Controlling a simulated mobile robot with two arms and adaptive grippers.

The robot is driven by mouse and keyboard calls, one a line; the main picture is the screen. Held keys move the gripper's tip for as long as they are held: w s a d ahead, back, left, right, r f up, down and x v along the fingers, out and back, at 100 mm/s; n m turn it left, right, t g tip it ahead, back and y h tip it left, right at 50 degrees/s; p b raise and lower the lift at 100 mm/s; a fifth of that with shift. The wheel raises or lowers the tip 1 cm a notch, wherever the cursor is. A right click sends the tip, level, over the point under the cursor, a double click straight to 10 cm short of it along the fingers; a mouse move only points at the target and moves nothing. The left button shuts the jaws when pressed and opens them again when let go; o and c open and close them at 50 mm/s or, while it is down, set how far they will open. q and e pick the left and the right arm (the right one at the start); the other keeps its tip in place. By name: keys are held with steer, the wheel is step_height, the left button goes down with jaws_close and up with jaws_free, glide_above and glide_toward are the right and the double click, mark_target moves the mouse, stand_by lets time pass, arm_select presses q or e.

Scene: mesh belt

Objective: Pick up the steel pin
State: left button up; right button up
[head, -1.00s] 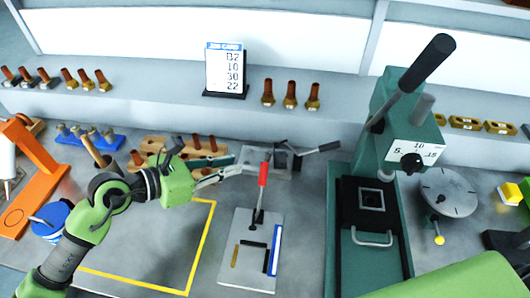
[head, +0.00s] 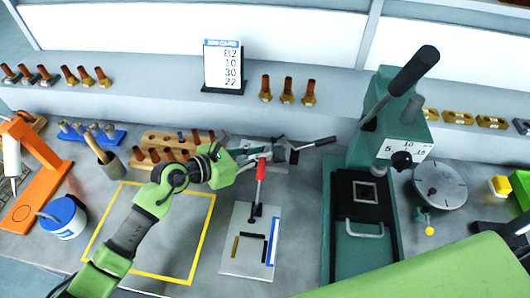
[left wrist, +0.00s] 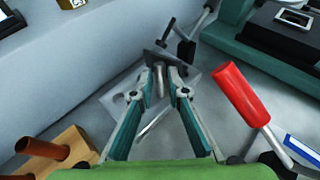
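A short grey cylinder (left wrist: 160,82), which looks like the steel pin, shows in the left wrist view between the tips of my left gripper (left wrist: 163,72). The two fingers stand apart on either side of it; I cannot tell whether they touch it. A dark plate of the clamp fixture (left wrist: 168,57) is just behind it. In the head view my left gripper (head: 252,160) reaches the fixture (head: 280,152) behind the red-handled toggle clamp (head: 260,182). The pin is too small to make out there. My right gripper is not in view.
A wooden rack with copper-coloured pins (head: 160,140) is left of my gripper. A blue rack (head: 108,138) holds several grey pins. The green press (head: 330,240) stands right. The yellow-outlined area (head: 205,236) is empty apart from my arm above it.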

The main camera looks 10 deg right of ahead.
arm_select(q)
jaws_close()
steer(key=shift+r, duration=0.1)
